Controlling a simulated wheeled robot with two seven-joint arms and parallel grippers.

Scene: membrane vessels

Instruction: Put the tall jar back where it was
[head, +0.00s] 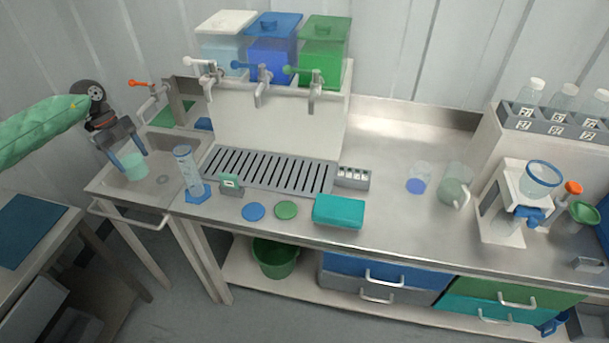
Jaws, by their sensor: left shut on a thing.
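My left gripper (130,157) comes in from the left, pointing down over the sink at the bench's left end. It is shut on a small translucent pale green vessel (134,169), held between its two fingers; I cannot tell whether this is the tall jar. A tall clear graduated cylinder (186,168) stands upright on a blue base just right of the sink, apart from the gripper. A clear jar with blue at its bottom (417,180) and a clear handled jug (454,187) stand on the right of the bench. My right gripper is out of view.
A sink (162,181) lies under the gripper, with an orange-handled tap (150,88) behind. A drain grate (270,170), blue disc (253,211), green disc (286,210) and teal sponge-like block (338,211) are on the bench. Bare steel surrounds the clear jar.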

